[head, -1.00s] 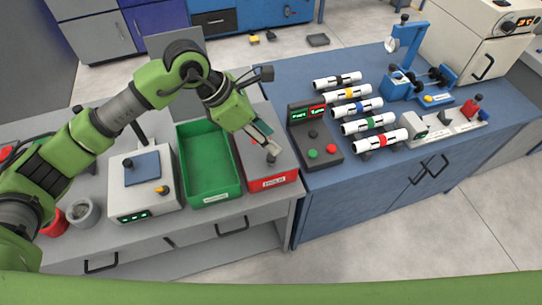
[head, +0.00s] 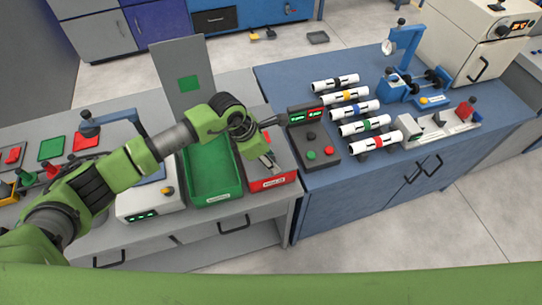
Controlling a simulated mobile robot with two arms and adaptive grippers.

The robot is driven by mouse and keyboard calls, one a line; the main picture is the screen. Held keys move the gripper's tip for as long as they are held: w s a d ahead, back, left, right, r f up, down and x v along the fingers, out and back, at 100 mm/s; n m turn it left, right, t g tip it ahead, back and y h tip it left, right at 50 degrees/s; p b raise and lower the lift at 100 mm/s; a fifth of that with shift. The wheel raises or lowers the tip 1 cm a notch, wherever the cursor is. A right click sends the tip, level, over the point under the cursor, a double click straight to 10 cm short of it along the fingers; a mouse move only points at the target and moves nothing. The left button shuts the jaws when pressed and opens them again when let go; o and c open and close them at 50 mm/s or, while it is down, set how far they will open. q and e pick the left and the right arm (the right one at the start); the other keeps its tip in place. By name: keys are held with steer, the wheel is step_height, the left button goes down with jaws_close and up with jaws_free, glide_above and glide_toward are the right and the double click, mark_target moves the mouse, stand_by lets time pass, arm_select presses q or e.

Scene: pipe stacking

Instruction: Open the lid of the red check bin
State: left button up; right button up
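The red check bin (head: 275,183) stands on the grey counter, right of an open green bin (head: 215,190). Its flat grey lid (head: 284,161) lies down over it and looks closed. My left gripper (head: 270,164) points down at the front part of this lid, where the lid's dark knob was visible before. The gripper and wrist now hide the knob, and I cannot tell whether the fingers are closed around it. My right gripper is not in view.
A grey panel (head: 176,58) with a green square stands upright behind the green bin. A dark control box (head: 314,140) with buttons is close on the right. Several white pipes with coloured bands (head: 355,108) lie beyond it. A white device (head: 140,205) stands left.

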arm_select(q)
steer(key=shift+d+f, duration=0.1)
steer(key=shift+f, duration=0.2)
jaws_close()
steer(key=shift+r, duration=0.15)
